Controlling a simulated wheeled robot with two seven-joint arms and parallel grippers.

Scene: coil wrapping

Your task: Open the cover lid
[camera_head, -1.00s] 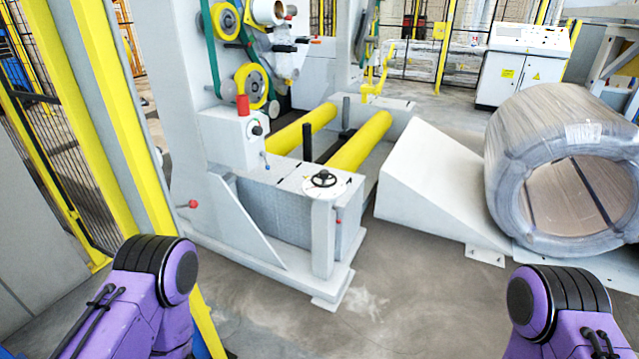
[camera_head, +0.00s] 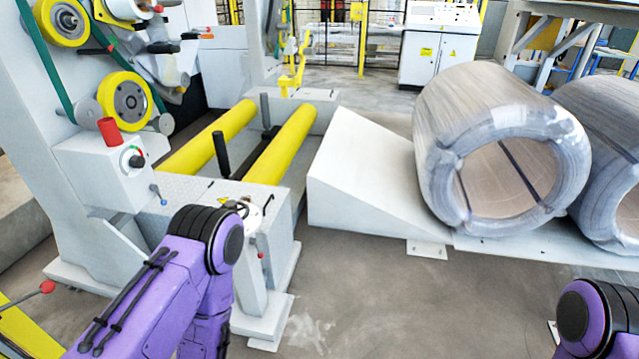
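No part that I can clearly tell to be the cover lid shows. The coil wrapping machine fills the left side of the head view. Its grey control box (camera_head: 85,172) carries a red cylinder (camera_head: 109,131) on top and a dark knob (camera_head: 133,158). Below and right of it, a small handwheel is partly hidden behind my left arm. My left arm's purple links rise in front of the machine's lower front. A piece of my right arm shows at the bottom right corner. Neither gripper is in view.
Two yellow rollers (camera_head: 283,146) lie behind the machine's front. A white ramp (camera_head: 350,172) leads right to a wrapped coil (camera_head: 450,120), with a second coil (camera_head: 606,112) beside it. A white cabinet (camera_head: 437,58) stands behind. The floor (camera_head: 400,305) in front is clear.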

